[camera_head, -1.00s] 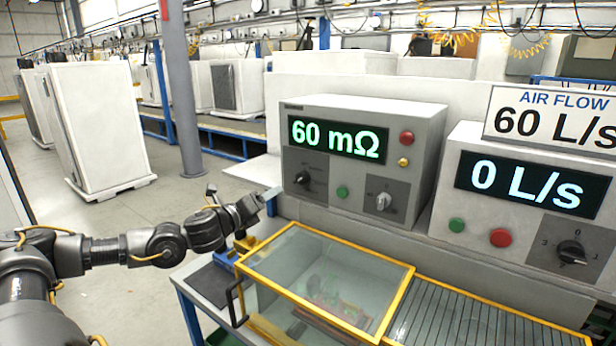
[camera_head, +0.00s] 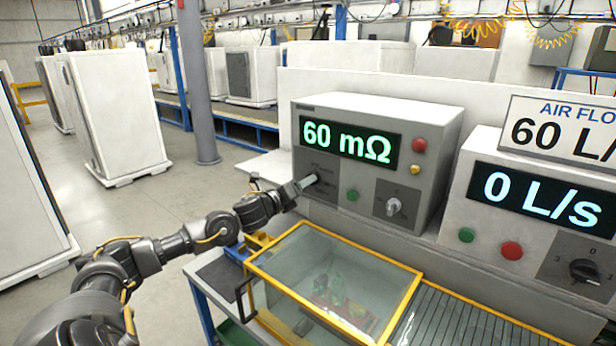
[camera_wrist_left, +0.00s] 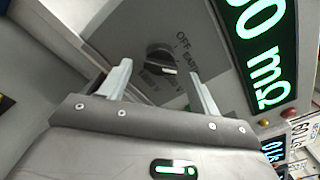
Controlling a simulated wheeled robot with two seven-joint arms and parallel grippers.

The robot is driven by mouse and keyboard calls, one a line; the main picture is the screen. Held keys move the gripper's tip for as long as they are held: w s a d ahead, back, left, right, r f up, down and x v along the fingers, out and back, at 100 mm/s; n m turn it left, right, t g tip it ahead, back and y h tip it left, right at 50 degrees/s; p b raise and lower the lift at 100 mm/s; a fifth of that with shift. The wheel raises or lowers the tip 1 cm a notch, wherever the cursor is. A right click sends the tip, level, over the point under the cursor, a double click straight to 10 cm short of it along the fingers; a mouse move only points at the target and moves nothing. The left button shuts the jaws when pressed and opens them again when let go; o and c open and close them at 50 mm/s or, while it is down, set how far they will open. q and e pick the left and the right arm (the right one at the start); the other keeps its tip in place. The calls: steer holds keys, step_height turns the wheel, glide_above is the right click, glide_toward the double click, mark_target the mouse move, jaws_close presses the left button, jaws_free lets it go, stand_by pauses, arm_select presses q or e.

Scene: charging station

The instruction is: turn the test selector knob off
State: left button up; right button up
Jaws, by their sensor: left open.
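The test selector knob (camera_wrist_left: 159,57) is black and sits on a dark plate on the grey tester box (camera_head: 446,130) with the green "60 mΩ" display. In the left wrist view its white mark faces the lower right, apart from the "OFF" label (camera_wrist_left: 183,42); "EARTH" and voltage labels are beside it. My left gripper (camera_head: 308,182) is at the knob, which is mostly hidden behind it in the head view. In the left wrist view the left gripper (camera_wrist_left: 160,71) is open, its fingers on either side of the knob; contact is unclear. My right gripper is not in view.
A second grey knob (camera_head: 393,207), a green button (camera_head: 352,196) and a red button (camera_head: 419,145) are on the same panel. A yellow-framed glass lid (camera_head: 408,296) lies below. The air flow box (camera_head: 449,214) stands to the right.

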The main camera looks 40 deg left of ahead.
arm_select(q)
steer(key=w, duration=0.3)
steer(key=shift+w+p, duration=0.1)
steer(key=shift+p, duration=0.3)
steer(key=shift+d, duration=0.1)
steer(key=c, duration=1)
